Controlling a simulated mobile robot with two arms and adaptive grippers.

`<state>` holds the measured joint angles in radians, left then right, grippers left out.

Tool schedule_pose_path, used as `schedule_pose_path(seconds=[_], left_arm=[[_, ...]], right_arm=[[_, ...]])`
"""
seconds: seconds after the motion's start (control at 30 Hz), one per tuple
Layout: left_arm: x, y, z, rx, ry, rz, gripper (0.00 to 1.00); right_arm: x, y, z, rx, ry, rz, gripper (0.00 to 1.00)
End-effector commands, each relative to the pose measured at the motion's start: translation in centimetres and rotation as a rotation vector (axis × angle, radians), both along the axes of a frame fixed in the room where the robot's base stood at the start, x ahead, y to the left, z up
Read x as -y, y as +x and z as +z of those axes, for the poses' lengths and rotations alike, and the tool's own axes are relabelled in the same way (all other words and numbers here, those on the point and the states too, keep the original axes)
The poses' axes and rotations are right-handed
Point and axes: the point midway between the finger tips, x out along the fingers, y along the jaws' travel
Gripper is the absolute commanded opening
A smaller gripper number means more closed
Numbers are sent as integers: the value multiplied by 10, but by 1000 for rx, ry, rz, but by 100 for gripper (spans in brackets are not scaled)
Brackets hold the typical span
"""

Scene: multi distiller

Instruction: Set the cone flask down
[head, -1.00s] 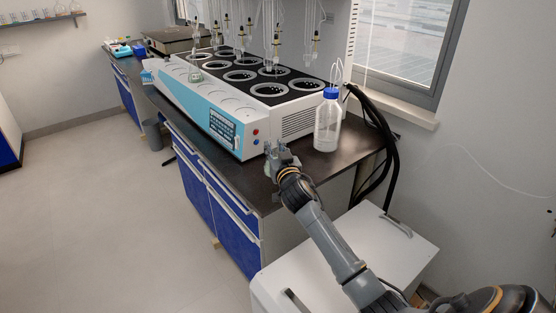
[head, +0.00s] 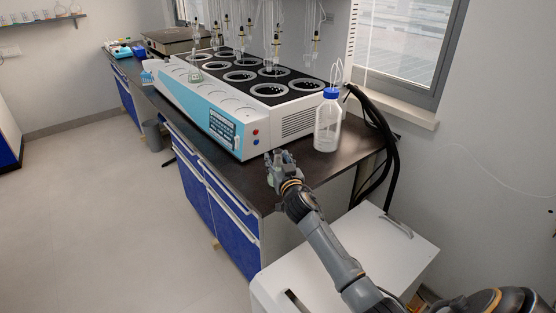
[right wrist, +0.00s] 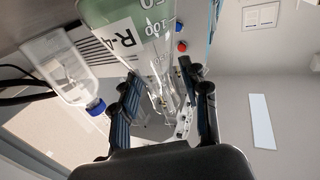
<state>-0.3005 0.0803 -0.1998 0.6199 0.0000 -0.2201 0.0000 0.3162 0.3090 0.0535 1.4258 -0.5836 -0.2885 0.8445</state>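The cone flask (right wrist: 142,45) is clear glass with a white label and a green area with volume marks. In the right wrist view, its narrow part lies between the two fingers of my right gripper (right wrist: 162,88), which appear shut on it. In the head view, the right gripper (head: 280,163) is low at the front right end of the dark bench, with the greenish flask (head: 271,180) partly hidden by it. I cannot tell whether the flask base touches the bench. My left gripper is not in view.
The dark bench (head: 310,168) carries a white and blue multi distiller (head: 200,105) just behind the gripper. A clear bottle with a blue cap (head: 327,125) stands to the right. A white cabinet (head: 350,240) stands in front. Black hoses hang at the right.

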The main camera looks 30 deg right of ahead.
Motion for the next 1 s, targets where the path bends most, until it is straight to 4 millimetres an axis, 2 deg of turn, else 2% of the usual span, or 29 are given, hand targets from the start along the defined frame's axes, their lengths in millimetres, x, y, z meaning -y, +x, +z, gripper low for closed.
schedule_pose_path(seconds=[0.33, 0.43, 0.57, 0.8, 1.0], left_arm=[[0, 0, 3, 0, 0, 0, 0], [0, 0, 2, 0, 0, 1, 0], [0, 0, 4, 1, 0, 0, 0], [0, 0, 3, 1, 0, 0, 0], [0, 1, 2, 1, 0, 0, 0]], right_arm=[[-1, -1, 3, 0, 0, 1, 49], [-4, -10, 1, -1, 0, 1, 49], [-11, -32, 1, -2, 1, 1, 49], [-27, -80, 0, -1, 3, 1, 49], [-35, -107, 0, 0, 2, 0, 49]])
